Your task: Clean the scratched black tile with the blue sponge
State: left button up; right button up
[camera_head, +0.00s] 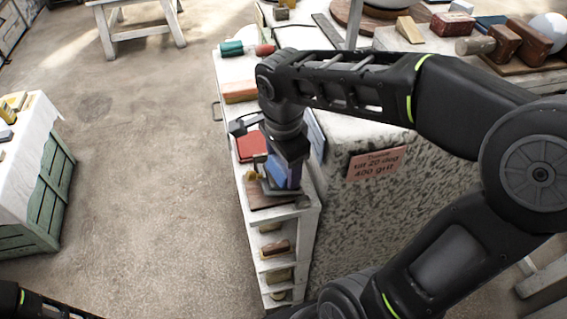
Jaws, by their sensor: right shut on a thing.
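My right gripper (284,183) points down over the top of the narrow white shelf unit (311,201). It is shut on the blue sponge (281,172), which shows between its fingers and is partly covered by them. The fingertips are just above or at a dark brown slab (262,197) at the shelf top's near end; whether the sponge touches it I cannot tell. I cannot make out a scratched black tile for certain. My left gripper is out of the picture; only a part of my left arm shows at the bottom left.
A red block (250,147) and an orange block (239,92) lie on the shelf top behind the gripper. A speckled stone block with a pink label (375,163) stands close on the right. A cloth-covered green crate (38,195) stands left, with open floor between.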

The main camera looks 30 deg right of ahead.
jog(key=shift+w+a+f+b, duration=0.1)
jog(key=shift+a+f+b, duration=0.1)
jog(key=shift+f+b, duration=0.4)
dwell(0.3)
jog(key=shift+w+r, duration=0.15)
jog(key=shift+w, duration=0.4)
jog(key=shift+w, duration=0.4)
